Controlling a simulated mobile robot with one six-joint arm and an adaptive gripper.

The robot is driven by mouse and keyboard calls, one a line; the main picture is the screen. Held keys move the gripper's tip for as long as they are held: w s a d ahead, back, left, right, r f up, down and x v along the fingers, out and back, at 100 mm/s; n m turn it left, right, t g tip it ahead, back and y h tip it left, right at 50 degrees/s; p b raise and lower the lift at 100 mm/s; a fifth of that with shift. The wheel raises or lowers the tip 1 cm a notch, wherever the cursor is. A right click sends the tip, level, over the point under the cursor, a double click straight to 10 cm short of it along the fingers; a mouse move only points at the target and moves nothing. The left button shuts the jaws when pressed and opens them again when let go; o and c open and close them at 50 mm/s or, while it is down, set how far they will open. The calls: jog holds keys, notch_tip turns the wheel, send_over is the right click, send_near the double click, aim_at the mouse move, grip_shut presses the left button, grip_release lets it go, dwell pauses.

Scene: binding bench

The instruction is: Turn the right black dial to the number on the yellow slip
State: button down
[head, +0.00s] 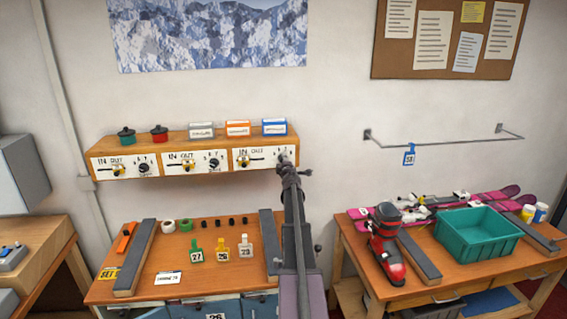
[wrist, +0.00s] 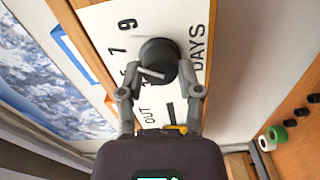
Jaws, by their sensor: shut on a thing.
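The right black dial (wrist: 158,60) sits on a white panel with printed numbers and the word DAYS. A pale pointer line on it points down-left in the wrist view. My gripper (wrist: 158,76) has one finger on each side of the dial and is shut on it. In the head view my gripper (head: 285,164) covers most of this dial at the right end of the shelf. A yellow slip (head: 108,273) lies at the left of the bench, its writing too small to read. Another yellow note (head: 473,12) is pinned to the corkboard.
Two more panels with black dials (head: 214,162) are to the left. Several boxes and pots stand on the shelf (head: 190,143). A green bin (head: 477,236) and a ski boot (head: 386,240) are on the right table.

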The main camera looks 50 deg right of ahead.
jog(key=m, duration=0.5)
jog(key=shift+d, duration=0.1)
jog(key=shift+m, duration=0.3)
jog(key=shift+c, duration=1.4)
grip_release()
jog(key=v, duration=1.2)
